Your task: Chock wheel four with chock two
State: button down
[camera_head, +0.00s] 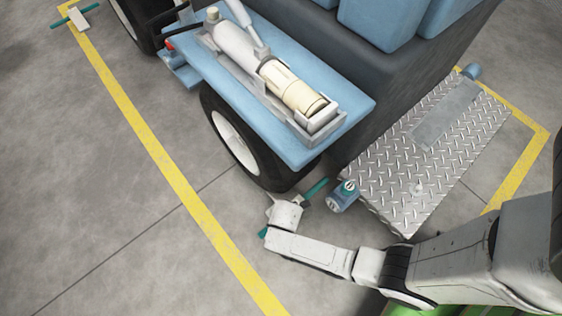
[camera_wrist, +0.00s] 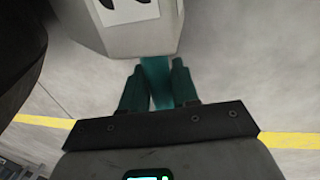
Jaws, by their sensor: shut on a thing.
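My gripper (camera_wrist: 158,68) is shut on the teal bar of a pale grey chock (camera_wrist: 146,38). The chock has a white label with a dark figure, cut off by the picture's edge, so I cannot read its number. In the head view my arm's end mostly hides this chock, with its teal bar (camera_head: 317,188) showing beside the foot of the nearer wheel (camera_head: 235,140). The black tyre also shows close at the left in the wrist view (camera_wrist: 15,55). I cannot tell whether chock and tyre touch. No wheel number is readable.
A blue cart body (camera_head: 350,97) overhangs the wheel and carries a pale pump-like unit (camera_head: 290,86). A small blue cylinder (camera_head: 343,196) and a diamond-plate step (camera_head: 425,150) lie right of my gripper. Another teal-barred chock (camera_head: 78,18) is by the farther wheel (camera_head: 128,18). Floor at left is clear.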

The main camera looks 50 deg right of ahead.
jog(key=shift+w+d+b, duration=0.2)
jog(key=shift+w, duration=0.65)
jog(key=shift+w+d+b, duration=0.15)
jog(key=shift+w, duration=0.65)
jog(key=c, duration=0.8)
grip_release()
jog(key=shift+o, duration=0.2)
notch_tip(320, 180, up, 10)
jog(key=s+p, duration=0.2)
jog(key=p, duration=0.5)
jog(key=shift+a+r, duration=0.25)
